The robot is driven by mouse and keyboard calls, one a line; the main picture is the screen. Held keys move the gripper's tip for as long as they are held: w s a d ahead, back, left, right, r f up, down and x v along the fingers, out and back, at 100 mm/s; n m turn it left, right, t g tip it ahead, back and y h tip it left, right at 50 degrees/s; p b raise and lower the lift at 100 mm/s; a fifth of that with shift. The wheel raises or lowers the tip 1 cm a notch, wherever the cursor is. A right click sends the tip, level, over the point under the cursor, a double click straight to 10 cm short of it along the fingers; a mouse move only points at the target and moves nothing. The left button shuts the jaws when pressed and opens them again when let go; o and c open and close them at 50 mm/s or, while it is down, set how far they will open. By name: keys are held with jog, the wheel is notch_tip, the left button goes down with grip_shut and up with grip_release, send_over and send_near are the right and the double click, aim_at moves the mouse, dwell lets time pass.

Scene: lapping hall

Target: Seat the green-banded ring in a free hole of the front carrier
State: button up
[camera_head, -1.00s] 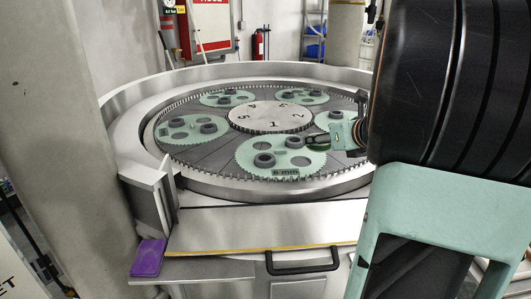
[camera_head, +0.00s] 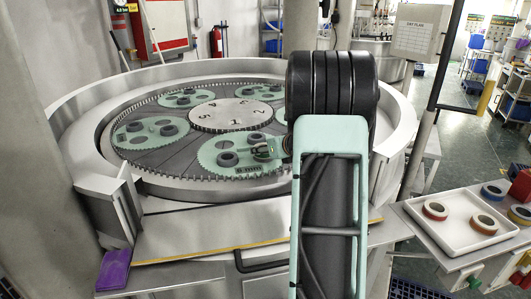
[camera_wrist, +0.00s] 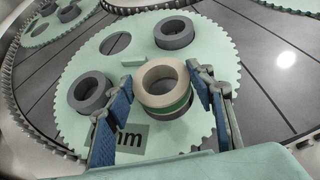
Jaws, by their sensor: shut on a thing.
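The front carrier (camera_head: 212,160) is a pale green toothed disc marked "6 mm" at the front of the machine. It fills much of the wrist view (camera_wrist: 75,130). Two dark grey rings, one at the upper right (camera_wrist: 174,32) and one at the left (camera_wrist: 90,92), sit in it. A bare hole (camera_wrist: 116,43) shows at its upper left. My gripper (camera_wrist: 163,92) is shut on the green-banded ring (camera_wrist: 164,88), with blue pads on either side. The ring is over the carrier's right part; a dark patch below it is partly hidden. In the head view my gripper (camera_head: 268,149) hides the ring.
Other carriers, such as the left one (camera_head: 150,131), hold grey rings around the numbered centre plate (camera_head: 225,115). The machine's raised metal rim (camera_head: 75,150) surrounds them. At right, a white tray (camera_head: 455,236) holds banded rings, with more items beside it.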

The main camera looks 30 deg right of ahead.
jog(key=shift+f, duration=0.7)
jog(key=shift+f+b, duration=0.25)
jog(key=shift+b, duration=0.05)
jog(key=o, duration=1.3)
jog(key=shift+o, duration=0.2)
jog(key=shift+r, duration=0.1)
